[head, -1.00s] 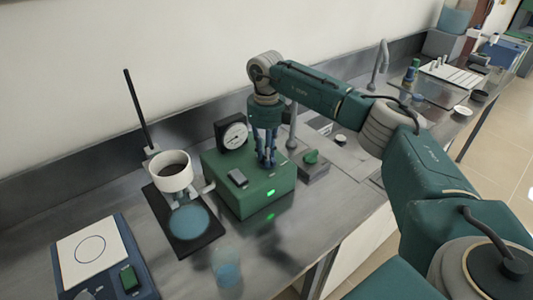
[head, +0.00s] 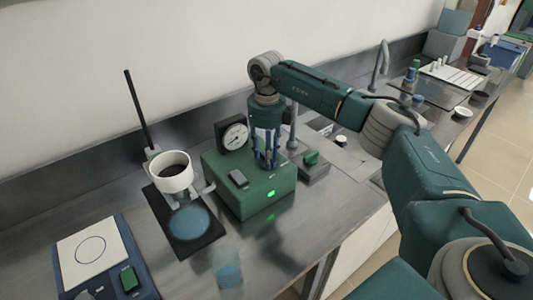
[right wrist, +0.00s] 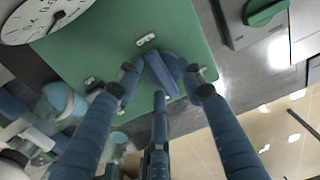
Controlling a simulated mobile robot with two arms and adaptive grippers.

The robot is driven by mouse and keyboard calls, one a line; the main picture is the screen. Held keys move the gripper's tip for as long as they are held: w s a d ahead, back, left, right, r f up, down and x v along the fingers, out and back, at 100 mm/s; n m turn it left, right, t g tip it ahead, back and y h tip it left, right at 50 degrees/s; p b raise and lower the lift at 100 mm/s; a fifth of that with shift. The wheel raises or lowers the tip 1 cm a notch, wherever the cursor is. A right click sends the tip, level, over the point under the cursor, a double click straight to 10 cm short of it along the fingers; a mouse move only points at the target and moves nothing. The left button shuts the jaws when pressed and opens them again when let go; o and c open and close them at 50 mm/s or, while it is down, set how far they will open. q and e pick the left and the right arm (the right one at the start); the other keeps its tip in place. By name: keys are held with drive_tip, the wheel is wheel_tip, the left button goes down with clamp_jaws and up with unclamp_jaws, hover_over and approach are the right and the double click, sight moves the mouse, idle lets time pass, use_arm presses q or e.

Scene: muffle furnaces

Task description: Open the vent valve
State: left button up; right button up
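A green box-shaped unit (head: 240,202) stands on the bench with a round dial gauge (head: 234,134) at its back left and a lit green lamp on its front. In the right wrist view a blue knob (right wrist: 163,70) sits on the green top (right wrist: 115,55); it appears to be the vent valve. My right gripper (head: 266,163) points down over the unit's top. In the right wrist view its blue fingers (right wrist: 164,78) are spread around the knob, with small gaps seeming to show at the sides. The fingers hide the knob in the head view. My left gripper is out of view.
A grey box with a green knob (head: 311,158) stands just right of the unit. A white cup-shaped vessel (head: 171,180) on a stand is to the left, near a clear beaker (head: 227,269) and a blue device (head: 135,262). A sink lies behind right.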

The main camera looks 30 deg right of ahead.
wheel_tip(320, 180, up, 12)
idle(0.4)
idle(0.6)
